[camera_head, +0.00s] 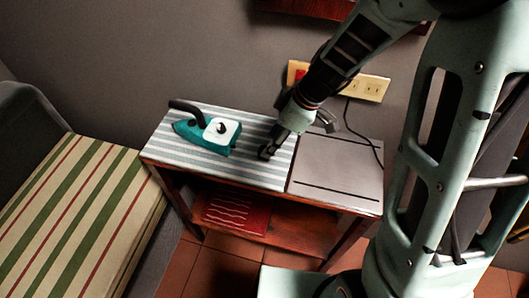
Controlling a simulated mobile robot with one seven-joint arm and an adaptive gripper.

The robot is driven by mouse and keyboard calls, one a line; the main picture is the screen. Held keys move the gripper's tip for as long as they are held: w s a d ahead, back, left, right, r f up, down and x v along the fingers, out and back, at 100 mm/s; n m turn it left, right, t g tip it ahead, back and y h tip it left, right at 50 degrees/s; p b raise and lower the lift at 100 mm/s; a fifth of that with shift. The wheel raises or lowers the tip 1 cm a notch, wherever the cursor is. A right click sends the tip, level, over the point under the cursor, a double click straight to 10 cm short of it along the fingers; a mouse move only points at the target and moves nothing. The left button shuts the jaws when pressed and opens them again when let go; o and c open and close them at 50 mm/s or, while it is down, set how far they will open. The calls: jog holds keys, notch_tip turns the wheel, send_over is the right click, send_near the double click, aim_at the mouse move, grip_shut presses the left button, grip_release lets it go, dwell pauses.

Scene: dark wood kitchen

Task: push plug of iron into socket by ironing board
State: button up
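The teal iron (208,132) with a white side and dark handle rests on the striped ironing board (180,152), on the left part of a wooden stand. A cream socket panel (370,88) is on the wall behind the stand, with a red switch (300,75) at its left. A dark cord (347,118) hangs from the panel area down to the stand's right part. I cannot make out the plug for certain. My gripper (268,152) is low over the board, right of the iron and apart from it. Its fingers are small and dark, so its opening is unclear.
The stand's right part is a bare grey panel (345,165). A red patterned cloth (236,213) lies on the lower shelf. A striped sofa seat (70,200) stands close on the left. My arm hides part of the wall panel.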

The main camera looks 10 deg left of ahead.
jog(key=shift+x, duration=2.6)
jog(key=shift+s+a, duration=0.15)
jog(key=c, duration=1.2)
jog(key=shift+o, duration=0.2)
jog(key=shift+r, duration=0.2)
